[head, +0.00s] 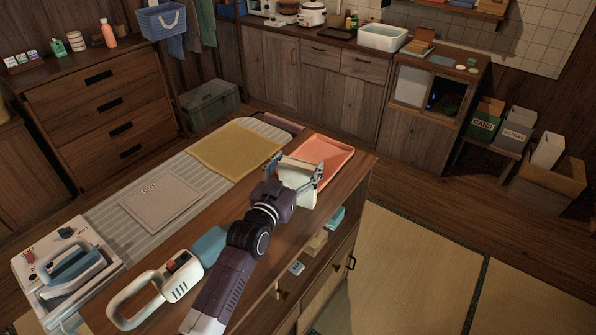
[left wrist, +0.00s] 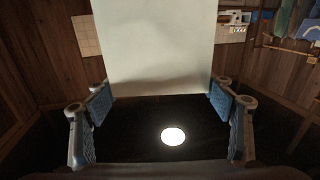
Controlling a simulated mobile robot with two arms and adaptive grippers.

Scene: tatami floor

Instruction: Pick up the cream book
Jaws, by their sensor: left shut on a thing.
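The cream book (head: 299,180) is held in my left gripper (head: 296,167) above the wooden counter, beside the orange tray (head: 340,158). In the left wrist view the book (left wrist: 155,45) fills the upper middle as a broad pale panel, with the blue-padded fingers of the left gripper (left wrist: 163,105) on either side of it. My gripper and arm partly cover the book in the head view. I cannot tell whether the book touches the tray. My right gripper is not in view.
A yellow cloth (head: 235,152) and a beige square pad (head: 160,205) lie on the striped board (head: 118,232). A cordless white appliance (head: 155,290) and an iron (head: 72,268) stand at the near left. Tatami floor (head: 415,260) is clear at right.

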